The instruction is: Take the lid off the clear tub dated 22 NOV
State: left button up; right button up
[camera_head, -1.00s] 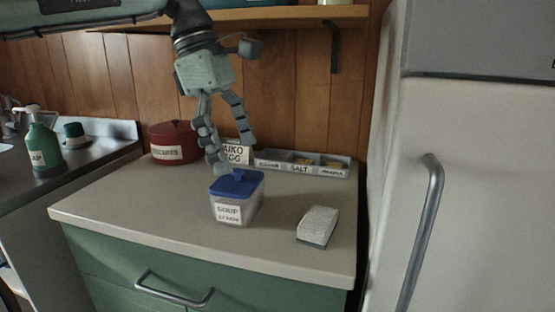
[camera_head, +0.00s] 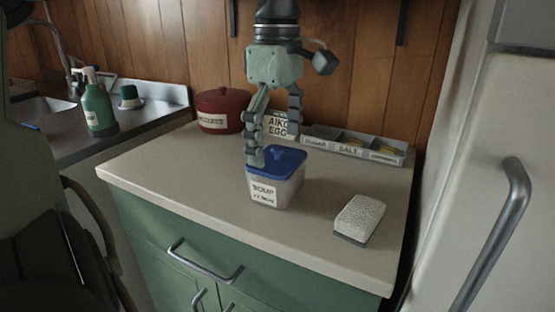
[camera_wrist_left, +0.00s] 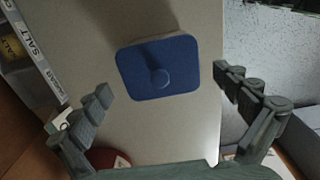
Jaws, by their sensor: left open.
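The clear tub (camera_head: 289,190) stands upright on the counter, with a white label that seems to read SOUP 22 NOV. Its blue lid (camera_head: 292,161), with a small round knob in the middle, is on the tub. The lid also shows from above in the left wrist view (camera_wrist_left: 180,82). My left gripper (camera_head: 275,147) is open and points down over the lid, one finger at the lid's left side and the other behind it. In the left wrist view the open fingers (camera_wrist_left: 162,82) are on either side of the lid, with nothing between them gripped. My right gripper is out of view.
A white sponge-like block (camera_head: 360,214) lies to the right of the tub. Behind stand a red BISCUITS pot (camera_head: 221,101), a small sign (camera_head: 279,124) and a grey divided tray (camera_head: 397,158). The sink counter with a green bottle (camera_head: 98,106) is at left, a fridge at right.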

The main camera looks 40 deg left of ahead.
pick_arm(q)
grip_shut()
dwell(0.8)
